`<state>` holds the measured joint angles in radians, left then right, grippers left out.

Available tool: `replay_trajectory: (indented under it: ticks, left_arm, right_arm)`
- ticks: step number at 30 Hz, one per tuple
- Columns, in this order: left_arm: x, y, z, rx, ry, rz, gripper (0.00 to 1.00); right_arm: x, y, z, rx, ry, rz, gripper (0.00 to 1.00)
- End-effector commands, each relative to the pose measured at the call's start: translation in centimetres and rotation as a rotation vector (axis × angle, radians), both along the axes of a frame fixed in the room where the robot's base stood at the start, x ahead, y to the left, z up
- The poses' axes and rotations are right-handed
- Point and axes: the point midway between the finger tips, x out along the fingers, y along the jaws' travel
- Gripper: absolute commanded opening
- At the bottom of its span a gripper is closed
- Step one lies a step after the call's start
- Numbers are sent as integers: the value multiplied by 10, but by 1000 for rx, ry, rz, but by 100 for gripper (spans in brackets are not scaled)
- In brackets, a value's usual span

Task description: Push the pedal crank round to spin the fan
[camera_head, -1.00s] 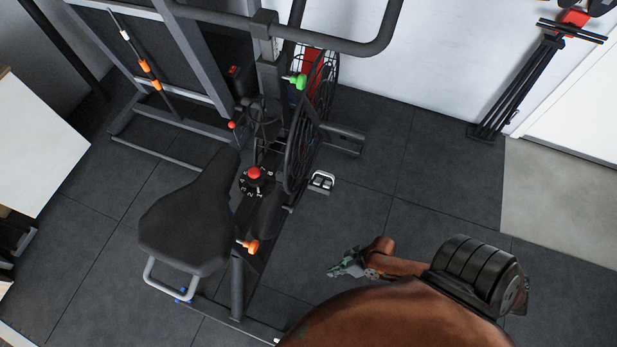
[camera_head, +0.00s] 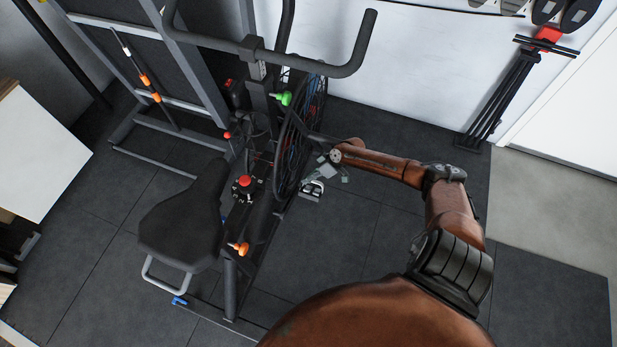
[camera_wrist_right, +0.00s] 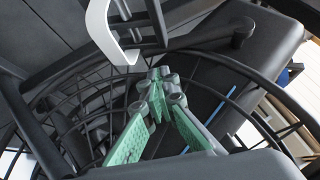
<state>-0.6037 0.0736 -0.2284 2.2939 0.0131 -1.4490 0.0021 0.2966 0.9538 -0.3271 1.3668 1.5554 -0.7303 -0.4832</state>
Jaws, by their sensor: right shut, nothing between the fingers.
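The exercise bike's round fan cage (camera_head: 290,150) stands upright at the centre of the head view. A pedal (camera_head: 312,190) with pale edges sits low on the fan's right side; its crank arm is mostly hidden. My right gripper (camera_head: 324,169) is just above the pedal and right of the fan cage. I cannot tell whether it touches either. In the wrist view my right gripper (camera_wrist_right: 160,78) is shut and empty, with green finger pads, in front of the curved fan cage bars (camera_wrist_right: 75,95). A white curved piece (camera_wrist_right: 112,32) shows close to the fingers. My left gripper is not in view.
The bike's black seat (camera_head: 185,225) and handlebar (camera_head: 330,70) flank the fan. A red knob (camera_head: 244,182) and an orange knob (camera_head: 238,249) are on the frame. A folded black stand (camera_head: 500,95) leans by the wall. The dark floor right of the bike is clear.

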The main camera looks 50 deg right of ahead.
Motion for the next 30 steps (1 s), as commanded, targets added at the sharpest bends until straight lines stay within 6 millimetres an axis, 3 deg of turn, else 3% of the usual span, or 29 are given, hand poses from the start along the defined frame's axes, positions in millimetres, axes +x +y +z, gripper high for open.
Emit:
replay_trajectory:
  ticks: [3, 7, 15, 30]
  left_arm:
    - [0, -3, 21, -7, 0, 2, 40]
    - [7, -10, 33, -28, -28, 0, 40]
    - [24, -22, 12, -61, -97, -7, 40]
    - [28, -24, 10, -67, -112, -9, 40]
  right_arm:
    - [7, 7, -17, 0, 3, 0, 0]
    - [18, 18, -39, 0, 5, 1, 0]
    - [27, 26, -50, -1, 1, 0, 0]
    - [28, 27, -52, -1, 1, 0, 0]
